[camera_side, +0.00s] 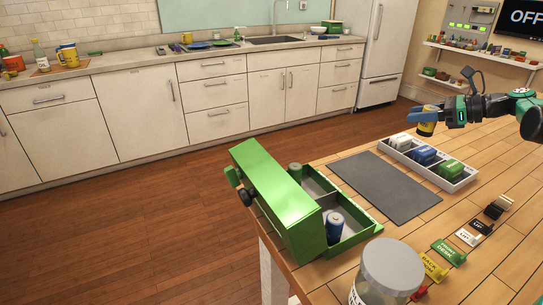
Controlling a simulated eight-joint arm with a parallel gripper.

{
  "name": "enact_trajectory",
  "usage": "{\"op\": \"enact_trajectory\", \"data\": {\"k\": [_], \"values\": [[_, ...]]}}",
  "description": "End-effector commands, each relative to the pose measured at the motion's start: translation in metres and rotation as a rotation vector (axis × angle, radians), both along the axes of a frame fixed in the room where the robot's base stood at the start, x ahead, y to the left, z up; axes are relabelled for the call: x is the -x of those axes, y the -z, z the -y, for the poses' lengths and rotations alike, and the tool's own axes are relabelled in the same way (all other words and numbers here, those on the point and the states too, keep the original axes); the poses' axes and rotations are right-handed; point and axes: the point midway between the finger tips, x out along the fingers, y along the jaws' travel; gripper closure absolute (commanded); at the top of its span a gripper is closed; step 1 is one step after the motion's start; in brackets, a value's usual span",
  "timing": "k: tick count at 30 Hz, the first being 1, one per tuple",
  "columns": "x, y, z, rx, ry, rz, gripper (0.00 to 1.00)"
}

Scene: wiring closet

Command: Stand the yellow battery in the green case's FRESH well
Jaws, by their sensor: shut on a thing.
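My gripper (424,116) is shut on the yellow battery (427,127), which has a dark upper part. It holds the battery roughly upright in the air, behind the white tray. The green case (275,200) stands open at the table's left edge, with its tall green side facing left. The green wall hides part of the inside. I cannot read which well is FRESH. My gripper is well to the right of the case and apart from it.
A white tray (460,184) with white, blue and green blocks lies below my gripper. A grey mat (385,187) lies between tray and case. A lidded jar (390,270) stands at the front, beside a row of coloured tags (449,252). The table between mat and tags is clear.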

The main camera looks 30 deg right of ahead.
Motion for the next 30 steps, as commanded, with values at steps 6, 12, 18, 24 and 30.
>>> {"op": "enact_trajectory", "data": {"k": [6, 12, 18, 24, 30], "values": [[0.000, -0.033, 0.000, 0.000, 0.000, 0.000, 1.00], [-0.017, -0.044, -0.025, 0.000, -0.100, 0.000, 1.00], [-0.053, -0.047, -0.104, 0.001, -0.399, -0.001, 1.00], [-0.069, -0.047, -0.177, 0.000, -0.654, 0.000, 1.00], [-0.072, -0.037, -0.203, 0.000, -0.745, 0.001, 1.00]]}}
